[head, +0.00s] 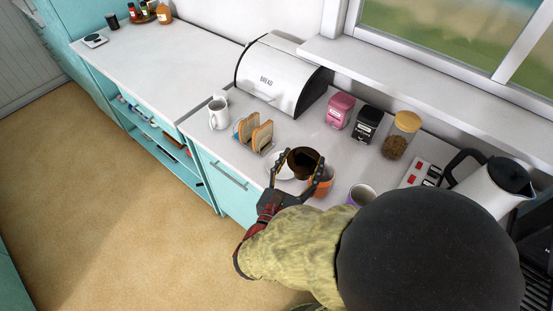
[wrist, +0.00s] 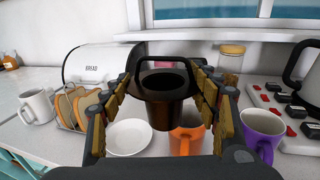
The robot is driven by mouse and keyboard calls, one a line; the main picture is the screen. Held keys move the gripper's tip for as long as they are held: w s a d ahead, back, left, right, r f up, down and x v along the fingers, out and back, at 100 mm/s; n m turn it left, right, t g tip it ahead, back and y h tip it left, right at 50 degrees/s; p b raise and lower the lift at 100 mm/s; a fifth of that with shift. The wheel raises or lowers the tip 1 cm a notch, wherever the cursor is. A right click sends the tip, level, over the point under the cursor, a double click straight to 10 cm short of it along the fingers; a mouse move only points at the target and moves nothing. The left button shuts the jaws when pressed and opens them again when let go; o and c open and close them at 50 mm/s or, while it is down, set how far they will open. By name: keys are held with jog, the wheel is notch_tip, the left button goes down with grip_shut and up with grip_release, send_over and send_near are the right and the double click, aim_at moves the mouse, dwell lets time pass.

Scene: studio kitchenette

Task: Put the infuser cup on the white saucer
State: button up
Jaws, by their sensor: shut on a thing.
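The dark brown infuser cup (head: 303,163) is held upright between the fingers of my gripper (head: 298,172). In the wrist view the infuser cup (wrist: 165,108) shows a black looped handle or rim piece at its top, and my gripper (wrist: 167,84) is shut on it from both sides. The white saucer (wrist: 128,138) lies on the counter below and to the left of the cup, empty where it shows. In the head view the saucer (head: 281,171) is partly hidden by my gripper and the cup.
A bread bin (head: 280,78) and tins line the back.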

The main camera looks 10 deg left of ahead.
jog(key=w+a+f+b, duration=0.2)
jog(key=w+f, duration=0.1)
jog(key=f, duration=0.1)
jog(key=w+a+f+b, duration=0.2)
jog(key=w+f, duration=0.2)
jog(key=w+a+f+b, duration=0.2)
jog(key=w+f, duration=0.1)
jog(key=f, duration=0.1)
jog(key=shift+w+a+f, duration=0.2)
jog(key=shift+w, duration=0.1)
jog(key=shift+r, duration=0.1)
jog(key=o, duration=1.2)
jog(key=shift+o, duration=0.2)
